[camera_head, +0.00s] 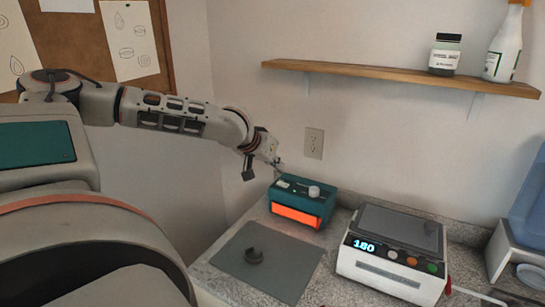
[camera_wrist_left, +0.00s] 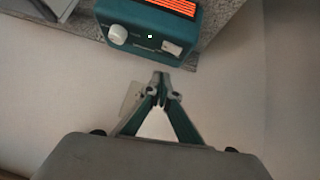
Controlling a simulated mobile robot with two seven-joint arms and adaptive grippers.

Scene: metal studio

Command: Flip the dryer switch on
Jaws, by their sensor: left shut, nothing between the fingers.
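The dryer is a teal box (camera_head: 300,199) with a bright orange front grille, standing on the counter against the wall. It also shows at the top of the left wrist view (camera_wrist_left: 150,20), with a round white knob (camera_wrist_left: 118,34) and a small pale switch (camera_wrist_left: 172,47) on its top face. Which way the switch is tilted I cannot tell. My left gripper (camera_head: 277,164) is shut and empty, just above and behind the dryer's left end. In the left wrist view its fingertips (camera_wrist_left: 160,77) point toward the switch with a gap between. My right gripper is not in view.
A white machine (camera_head: 388,270) with a grey lid and a display reading 180 stands right of the dryer. A wooden shelf (camera_head: 390,74) and an outlet (camera_head: 314,143) are on the wall.

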